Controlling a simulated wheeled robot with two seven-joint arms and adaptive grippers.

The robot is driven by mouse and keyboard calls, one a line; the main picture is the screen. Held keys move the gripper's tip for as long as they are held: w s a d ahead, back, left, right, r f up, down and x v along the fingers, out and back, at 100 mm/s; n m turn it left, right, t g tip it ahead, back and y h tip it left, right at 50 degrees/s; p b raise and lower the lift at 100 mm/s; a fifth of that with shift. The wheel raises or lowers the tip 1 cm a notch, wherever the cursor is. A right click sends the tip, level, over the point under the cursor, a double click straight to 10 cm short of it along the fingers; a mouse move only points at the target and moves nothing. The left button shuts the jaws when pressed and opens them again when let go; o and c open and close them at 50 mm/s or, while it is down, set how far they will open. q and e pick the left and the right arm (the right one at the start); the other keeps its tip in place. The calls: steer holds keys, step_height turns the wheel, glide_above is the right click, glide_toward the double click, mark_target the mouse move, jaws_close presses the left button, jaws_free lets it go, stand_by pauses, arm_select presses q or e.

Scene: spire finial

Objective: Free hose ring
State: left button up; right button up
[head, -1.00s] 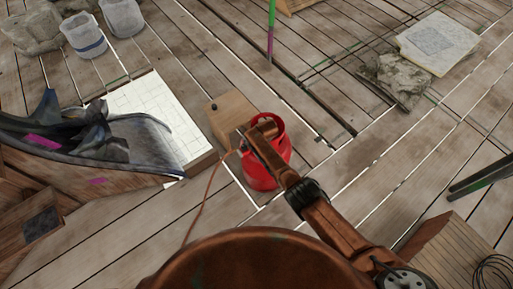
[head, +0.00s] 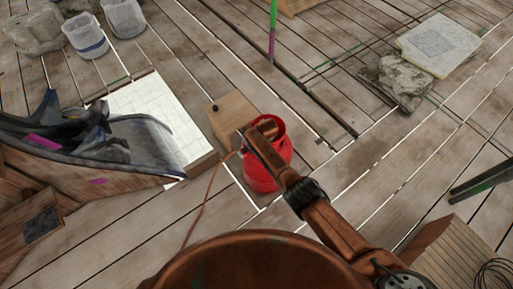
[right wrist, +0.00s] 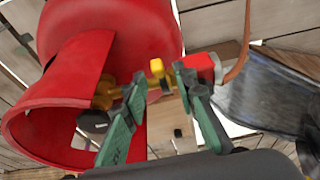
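A red gas cylinder (head: 268,170) stands on the planks in the head view, partly covered by my brown right arm. It fills the upper left of the right wrist view (right wrist: 120,30), with its open collar facing the camera. A brass valve (right wrist: 105,92) with a yellow part (right wrist: 157,68) sits in the collar opening. A red ring-like fitting (right wrist: 203,66) is at the end of the orange hose (right wrist: 242,50), in line with the valve. My right gripper (right wrist: 162,80) has green fingers, apart on either side of the yellow part; contact is unclear. My left gripper is not in view.
A wooden block (head: 231,115) is behind the cylinder. A white panel (head: 150,115) and dark draped sheeting (head: 110,135) lie left. The hose trails (head: 204,205) across the planks. A stone (head: 398,82) and pale slab (head: 440,45) lie right. A post (head: 271,30) stands at the back.

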steer(key=shift+v, duration=0.75)
steer(key=v, duration=1)
steer(key=shift+d+r, duration=0.15)
steer(key=shift+r, duration=0.05)
